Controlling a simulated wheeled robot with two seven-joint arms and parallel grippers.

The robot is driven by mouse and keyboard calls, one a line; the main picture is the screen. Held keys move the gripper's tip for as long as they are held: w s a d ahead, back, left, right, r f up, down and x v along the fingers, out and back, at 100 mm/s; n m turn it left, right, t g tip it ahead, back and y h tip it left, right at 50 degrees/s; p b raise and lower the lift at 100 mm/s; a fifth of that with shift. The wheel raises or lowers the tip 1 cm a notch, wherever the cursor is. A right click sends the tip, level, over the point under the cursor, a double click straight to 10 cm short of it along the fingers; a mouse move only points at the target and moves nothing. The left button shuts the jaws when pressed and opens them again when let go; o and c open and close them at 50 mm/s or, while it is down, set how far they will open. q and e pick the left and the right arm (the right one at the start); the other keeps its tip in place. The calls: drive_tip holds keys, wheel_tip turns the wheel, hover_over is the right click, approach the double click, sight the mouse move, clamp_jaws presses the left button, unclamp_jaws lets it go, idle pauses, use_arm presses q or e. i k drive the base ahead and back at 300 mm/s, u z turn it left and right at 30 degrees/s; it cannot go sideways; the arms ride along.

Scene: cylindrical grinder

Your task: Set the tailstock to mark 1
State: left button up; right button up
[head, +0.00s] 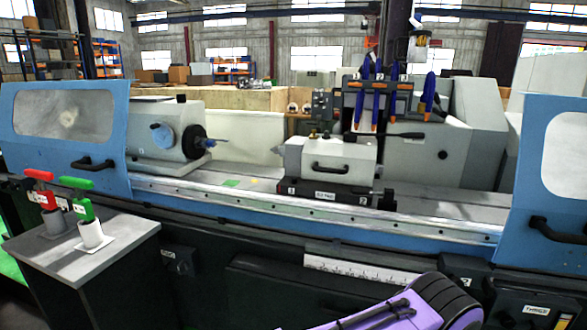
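The tailstock (330,160) is a pale grey block with a black front handle (331,168). It sits on the bed right of centre, its pointed tip facing left. Its dark red base (330,192) carries small plates reading 1 at the left and 2 at the right. A black lever (404,135) sticks out at its upper right. A green patch (230,183) and a fainter yellow patch (254,181) lie on the bed left of the tailstock, apart from it. Neither of my grippers is in view; only a purple and black arm part of mine shows at the bottom right.
The workhead (165,138) stands at the left of the bed. Blue sliding doors (65,130) and (548,190) flank the opening. Blue-and-orange tools (377,95) hang behind the tailstock. Red and green pieces (84,210) stand on a grey side table (88,258).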

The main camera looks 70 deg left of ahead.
sight(328, 170)
drive_tip(key=k, duration=0.1)
drive_tip(key=u, duration=1.3)
